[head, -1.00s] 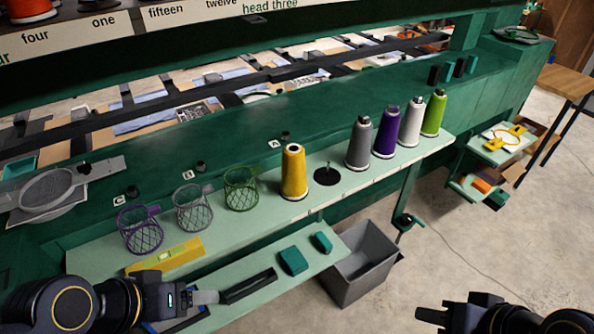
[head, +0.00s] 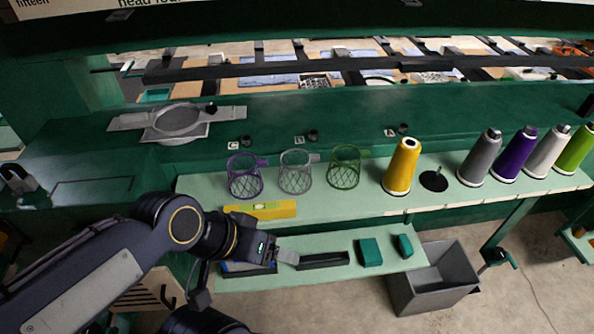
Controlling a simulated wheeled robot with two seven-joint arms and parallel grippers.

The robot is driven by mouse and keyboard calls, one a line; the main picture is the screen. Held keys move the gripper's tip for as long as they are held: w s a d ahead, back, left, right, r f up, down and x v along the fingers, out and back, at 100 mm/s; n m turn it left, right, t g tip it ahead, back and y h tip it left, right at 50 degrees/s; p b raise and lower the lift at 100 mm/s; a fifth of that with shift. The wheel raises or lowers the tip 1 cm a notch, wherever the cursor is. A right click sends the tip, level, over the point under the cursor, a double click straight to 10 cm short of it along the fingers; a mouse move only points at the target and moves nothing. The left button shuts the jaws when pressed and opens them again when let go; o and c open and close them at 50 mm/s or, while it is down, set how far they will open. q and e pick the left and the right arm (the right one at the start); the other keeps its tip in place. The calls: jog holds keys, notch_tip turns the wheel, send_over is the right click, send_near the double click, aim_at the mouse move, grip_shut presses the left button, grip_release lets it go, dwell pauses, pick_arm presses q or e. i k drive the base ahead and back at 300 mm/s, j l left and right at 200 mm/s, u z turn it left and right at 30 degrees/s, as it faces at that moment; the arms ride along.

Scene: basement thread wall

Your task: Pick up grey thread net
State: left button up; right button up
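The grey thread net (head: 295,172) is a small wire-mesh cup in the middle of the upper pale green shelf. It stands between a purple net (head: 244,177) on its left and a green net (head: 344,167) on its right. My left gripper (head: 288,257) is in front of and below the grey net, over the lower shelf, and apart from it. Its fingers are seen nearly edge-on, so I cannot tell whether they are open. My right gripper is out of view.
A yellow level (head: 262,210) lies on the upper shelf just in front of the nets. A yellow thread cone (head: 402,167) stands to their right. The lower shelf holds a black tray (head: 324,261) and teal blocks (head: 370,252). A grey bin (head: 437,278) stands below.

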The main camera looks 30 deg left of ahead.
aim_at(313, 158)
jog(key=i+l+u, duration=0.4)
jog(key=u, duration=0.15)
jog(key=i+l+u, duration=0.25)
jog(key=l, duration=0.15)
jog(key=l+u, duration=0.3)
jog(key=i+l+u, duration=0.1)
jog(key=l+u, duration=0.15)
jog(key=l, duration=0.15)
